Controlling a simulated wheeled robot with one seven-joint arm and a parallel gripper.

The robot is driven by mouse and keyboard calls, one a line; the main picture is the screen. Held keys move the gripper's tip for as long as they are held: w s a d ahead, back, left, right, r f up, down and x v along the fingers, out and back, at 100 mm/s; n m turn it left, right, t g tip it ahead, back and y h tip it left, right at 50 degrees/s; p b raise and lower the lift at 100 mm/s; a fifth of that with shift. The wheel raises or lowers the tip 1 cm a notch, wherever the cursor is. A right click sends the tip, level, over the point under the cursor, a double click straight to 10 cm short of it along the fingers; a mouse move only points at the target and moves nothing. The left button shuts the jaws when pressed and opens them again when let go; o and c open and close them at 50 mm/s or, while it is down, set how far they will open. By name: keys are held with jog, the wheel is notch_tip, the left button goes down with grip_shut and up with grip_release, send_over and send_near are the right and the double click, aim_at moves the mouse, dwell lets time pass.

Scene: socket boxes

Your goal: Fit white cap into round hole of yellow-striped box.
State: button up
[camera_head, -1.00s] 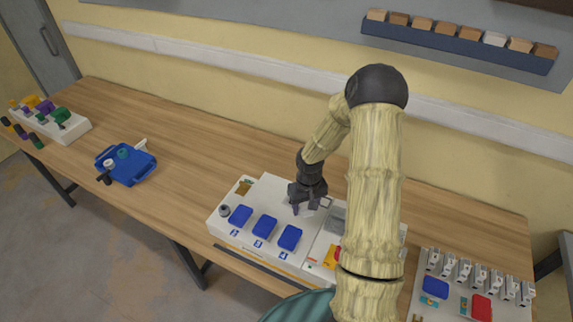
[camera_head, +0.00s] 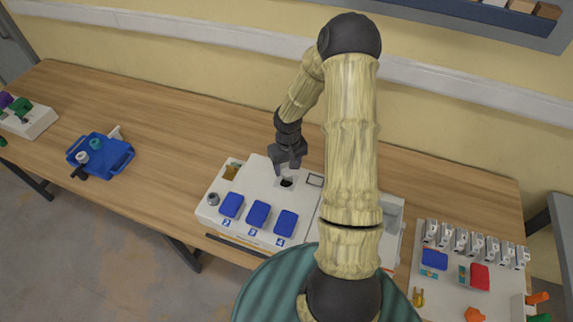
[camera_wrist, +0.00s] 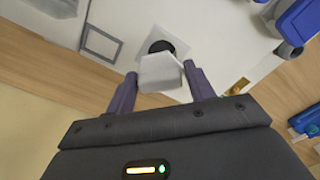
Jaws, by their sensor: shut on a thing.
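The white cap (camera_wrist: 160,73) is pale and block-like in the wrist view, held between the two fingers of my gripper (camera_wrist: 162,84). In the head view my gripper (camera_head: 288,170) is just above the rear part of the white box (camera_head: 252,174), and I cannot make out the cap there. The dark round hole (camera_head: 287,183) is open in the box top, beside the fingertips. In the wrist view the hole (camera_wrist: 163,47) shows just beyond the cap, partly covered by it. The cap is apart from the hole. The box's yellow stripe is not clear now.
Several blue covers (camera_head: 258,214) lie along the box's front. A grey round knob (camera_head: 213,198) stands at its left. A blue tray (camera_head: 118,159) sits farther left, and a board with several grey switches (camera_head: 436,289) stands right. Bare table lies behind the box.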

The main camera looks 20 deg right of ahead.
jog(key=shift+w+a+f+b, duration=0.1)
jog(key=shift+w+f+b, duration=0.05)
jog(key=shift+f+b, duration=0.75)
jog(key=shift+w+f+b, duration=0.1)
jog(key=shift+f+b, duration=0.45)
jog(key=shift+f, duration=0.65)
jog(key=shift+s+f, duration=0.1)
jog(key=shift+f+b, duration=0.65)
jog(key=shift+b, duration=0.05)
jog(key=shift+f, duration=0.2)
jog(key=o, duration=0.5)
jog(key=shift+f, duration=0.1)
jog(key=o, duration=0.6)
jog(key=shift+a, duration=0.15)
jog(key=shift+s+d, duration=0.1)
jog(key=shift+d, duration=0.1)
